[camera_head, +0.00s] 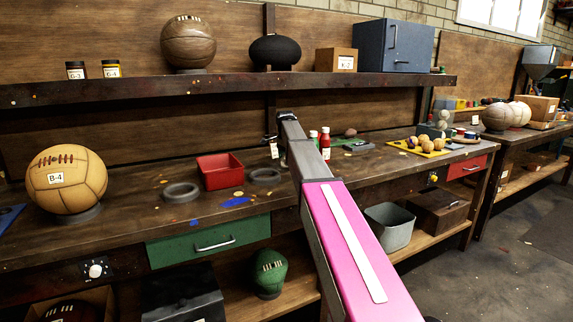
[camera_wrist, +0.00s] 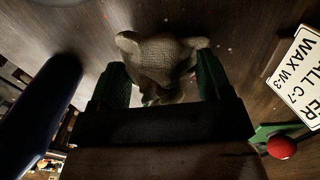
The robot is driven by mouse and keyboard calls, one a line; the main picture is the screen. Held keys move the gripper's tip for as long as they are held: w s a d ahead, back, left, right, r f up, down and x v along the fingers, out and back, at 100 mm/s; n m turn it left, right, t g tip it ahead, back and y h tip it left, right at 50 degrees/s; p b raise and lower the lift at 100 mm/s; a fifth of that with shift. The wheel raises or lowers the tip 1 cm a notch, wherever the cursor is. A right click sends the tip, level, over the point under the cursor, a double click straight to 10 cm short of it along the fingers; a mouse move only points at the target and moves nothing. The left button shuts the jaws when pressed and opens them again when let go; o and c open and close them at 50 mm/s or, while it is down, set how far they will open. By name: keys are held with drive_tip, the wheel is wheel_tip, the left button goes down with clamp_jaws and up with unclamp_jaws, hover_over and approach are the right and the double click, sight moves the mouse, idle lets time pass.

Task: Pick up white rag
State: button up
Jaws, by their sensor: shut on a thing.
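A crumpled, coarse-woven rag (camera_wrist: 158,52), greyish-white in the dim light, shows in the wrist view between the two green fingers of my gripper (camera_wrist: 158,78). The fingers press on it from both sides, and its upper folds stick out past them. Wood lies behind the rag; I cannot tell whether the rag still touches it. In the head view my pink and grey arm reaches to the back of the workbench (camera_head: 120,235), and the rag cannot be made out there.
A red tray (camera_head: 220,171), dark rings (camera_head: 181,192) and a tan ball (camera_head: 66,180) stand left of my arm. A shelf (camera_head: 230,88) runs above the bench. In the wrist view a white label (camera_wrist: 306,78) is at right.

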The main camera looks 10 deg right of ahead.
wheel_tip(320, 180, up, 2)
drive_tip(key=s+a+r, duration=0.6)
drive_tip(key=s, duration=0.4)
drive_tip(key=shift+r, duration=0.3)
drive_tip(key=o, duration=0.4)
drive_tip(key=c, duration=0.3)
drive_tip(key=shift+s, duration=0.1)
